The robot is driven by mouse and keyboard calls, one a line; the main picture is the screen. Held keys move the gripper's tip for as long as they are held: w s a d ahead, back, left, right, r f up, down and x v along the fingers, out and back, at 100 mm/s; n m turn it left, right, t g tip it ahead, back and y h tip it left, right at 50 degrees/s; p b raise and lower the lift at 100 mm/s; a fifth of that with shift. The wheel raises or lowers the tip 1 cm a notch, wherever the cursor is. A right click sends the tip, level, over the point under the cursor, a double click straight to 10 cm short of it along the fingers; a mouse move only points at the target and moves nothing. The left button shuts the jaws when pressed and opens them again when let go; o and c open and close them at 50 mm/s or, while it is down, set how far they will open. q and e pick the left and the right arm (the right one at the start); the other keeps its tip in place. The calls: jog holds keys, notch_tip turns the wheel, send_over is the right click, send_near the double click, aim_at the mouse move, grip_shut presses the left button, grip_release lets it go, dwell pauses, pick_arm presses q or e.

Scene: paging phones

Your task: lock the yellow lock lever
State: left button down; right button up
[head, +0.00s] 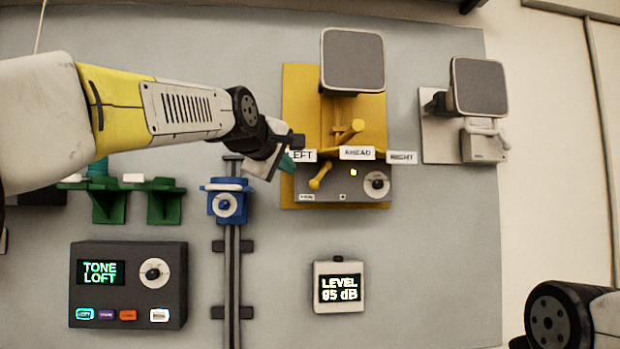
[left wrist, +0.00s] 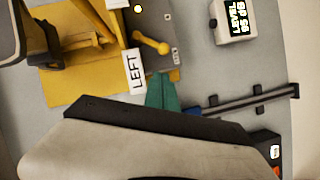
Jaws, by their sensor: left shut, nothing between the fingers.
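A yellow lever (head: 320,176) with a round knob sits on the dark front box of the yellow wall unit (head: 300,85), tilted, its lower end toward the left. It also shows in the left wrist view (left wrist: 152,43). A second yellow lever (head: 350,131) sticks out higher on the unit; I cannot tell from a label which is the lock lever. My left gripper (head: 286,162), with teal fingertips, is shut and empty by the LEFT sign (head: 302,156), left of the lower lever. In the left wrist view its teal fingers (left wrist: 163,95) appear apart from that lever. My right gripper is out of view.
AHEAD (head: 357,153) and RIGHT (head: 402,158) signs project above the dark box, which carries a round dial (head: 376,184). A blue slider (head: 227,204) on a vertical rail is at lower left. A level display (head: 338,287) is below. Bare board lies between.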

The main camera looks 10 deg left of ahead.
pick_arm(q)
send_near(302, 178)
jog(key=w, duration=0.1)
jog(key=w+d+f, duration=0.1)
jog(key=w, duration=0.1)
jog(key=w+d+f, duration=0.1)
jog(key=w, duration=0.1)
jog(key=shift+s+d+f, duration=0.1)
dwell(0.5)
